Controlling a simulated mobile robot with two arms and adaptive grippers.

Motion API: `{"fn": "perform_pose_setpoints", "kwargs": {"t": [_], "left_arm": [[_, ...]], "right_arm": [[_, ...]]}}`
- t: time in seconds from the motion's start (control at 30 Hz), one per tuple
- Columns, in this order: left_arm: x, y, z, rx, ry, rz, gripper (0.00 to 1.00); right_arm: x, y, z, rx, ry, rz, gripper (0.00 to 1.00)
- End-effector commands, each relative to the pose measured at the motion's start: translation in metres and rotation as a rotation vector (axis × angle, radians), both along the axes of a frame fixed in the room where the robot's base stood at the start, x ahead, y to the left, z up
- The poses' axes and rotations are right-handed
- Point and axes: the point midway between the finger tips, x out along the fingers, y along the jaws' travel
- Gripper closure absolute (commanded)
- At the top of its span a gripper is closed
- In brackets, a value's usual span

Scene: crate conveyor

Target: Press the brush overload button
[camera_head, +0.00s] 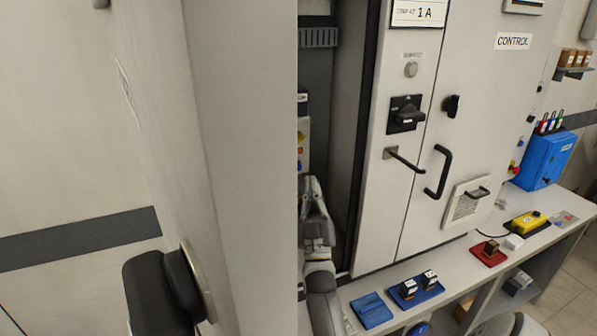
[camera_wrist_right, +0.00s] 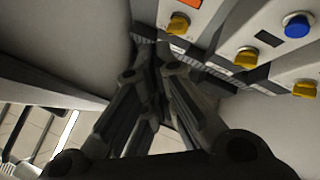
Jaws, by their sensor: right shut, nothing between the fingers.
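In the right wrist view a row of grey modules carries a blue button (camera_wrist_right: 297,25) and several yellow-orange knobs (camera_wrist_right: 246,56). Their labels are not readable, so I cannot tell which control is the brush overload button. My right gripper (camera_wrist_right: 158,55) is shut and empty, its fingertips in front of the lower edge of the modules. I cannot tell whether it touches them. In the head view the right gripper (camera_head: 313,188) points up inside the open cabinet, and a narrow strip of modules (camera_head: 300,140) shows above it, mostly hidden by the door. My left gripper is not in view.
The open cabinet door (camera_head: 245,120) stands close on the left. The closed control panel (camera_head: 460,110) has a black handle (camera_head: 438,172). A bench (camera_head: 345,295) below holds blue trays, a red tray (camera_head: 488,252), a yellow box (camera_head: 528,222) and a blue case (camera_head: 548,158).

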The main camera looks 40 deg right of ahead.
Motion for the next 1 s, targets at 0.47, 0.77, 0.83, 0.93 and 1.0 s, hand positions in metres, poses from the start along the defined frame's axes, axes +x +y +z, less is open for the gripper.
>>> {"fn": "perform_pose_setpoints", "kwargs": {"t": [0.47, 0.77, 0.83, 0.93, 1.0], "left_arm": [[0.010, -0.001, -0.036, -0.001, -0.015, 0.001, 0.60], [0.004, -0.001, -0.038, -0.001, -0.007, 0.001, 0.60], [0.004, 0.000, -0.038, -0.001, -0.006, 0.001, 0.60], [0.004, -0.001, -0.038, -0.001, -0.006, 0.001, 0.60], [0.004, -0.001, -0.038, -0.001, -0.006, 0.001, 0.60]], "right_arm": [[0.055, -0.017, -0.002, -0.001, -0.001, 0.000, 1.00], [0.060, -0.019, 0.000, 0.000, 0.001, 0.001, 1.00], [0.060, -0.019, 0.000, 0.000, 0.001, 0.001, 1.00], [0.060, -0.019, 0.000, -0.001, 0.001, 0.000, 1.00], [0.060, -0.019, 0.000, -0.001, 0.001, 0.000, 1.00]]}}
